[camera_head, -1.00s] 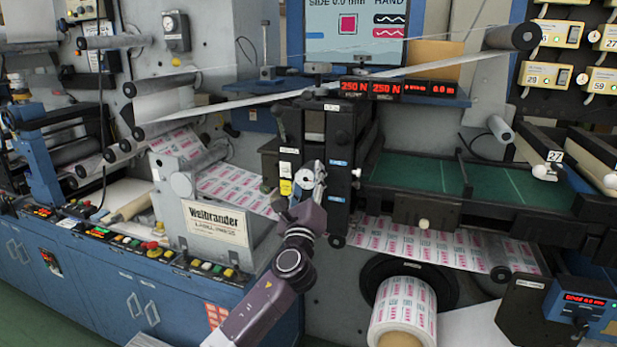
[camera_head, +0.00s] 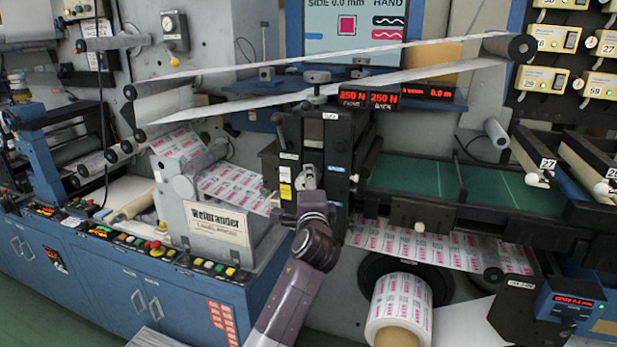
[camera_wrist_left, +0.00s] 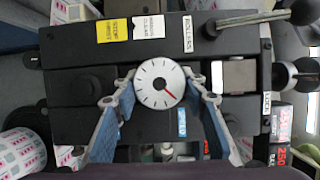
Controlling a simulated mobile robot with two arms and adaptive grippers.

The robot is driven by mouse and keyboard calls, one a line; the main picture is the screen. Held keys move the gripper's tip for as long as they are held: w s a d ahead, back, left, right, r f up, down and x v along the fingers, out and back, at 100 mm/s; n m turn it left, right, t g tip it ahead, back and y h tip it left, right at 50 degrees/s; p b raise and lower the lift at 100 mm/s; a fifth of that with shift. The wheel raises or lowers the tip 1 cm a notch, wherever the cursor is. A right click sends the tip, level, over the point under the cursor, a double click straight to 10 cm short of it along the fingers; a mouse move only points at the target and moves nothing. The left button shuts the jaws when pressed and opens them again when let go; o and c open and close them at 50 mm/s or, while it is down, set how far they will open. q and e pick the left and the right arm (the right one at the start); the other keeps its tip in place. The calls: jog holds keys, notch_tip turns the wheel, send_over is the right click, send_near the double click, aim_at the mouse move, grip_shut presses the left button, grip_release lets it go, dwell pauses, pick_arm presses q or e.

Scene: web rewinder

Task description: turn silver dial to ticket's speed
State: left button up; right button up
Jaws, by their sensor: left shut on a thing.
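The dial (camera_wrist_left: 159,84) has a round white face with dark tick marks and a red pointer toward the lower right in the left wrist view. It sits on the front of a black machine block (camera_wrist_left: 85,118). My left gripper (camera_wrist_left: 159,80) is shut on the dial, one finger at each side of it. In the head view my left gripper (camera_head: 309,181) is at the block's front and largely hides the dial. A yellow label (camera_wrist_left: 115,31) and a white label (camera_wrist_left: 148,28) are on the block; their small print is unreadable. My right gripper is not in view.
A printed roll (camera_head: 400,305) is below. Green trays (camera_head: 410,175) lie to the right. A Weibrander housing (camera_head: 217,222) and button panel stand left.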

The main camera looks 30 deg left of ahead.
pick_arm(q)
jog(key=shift+n+g+p, duration=0.3)
jog(key=shift+n+p, duration=0.35)
jog(key=shift+n, duration=0.35)
jog(key=o, duration=1.2)
jog(key=shift+c, duration=0.2)
jog(key=v, duration=1.2)
jog(key=shift+a+r, duration=0.15)
jog(key=shift+r, duration=0.05)
jog(key=shift+f, duration=0.1)
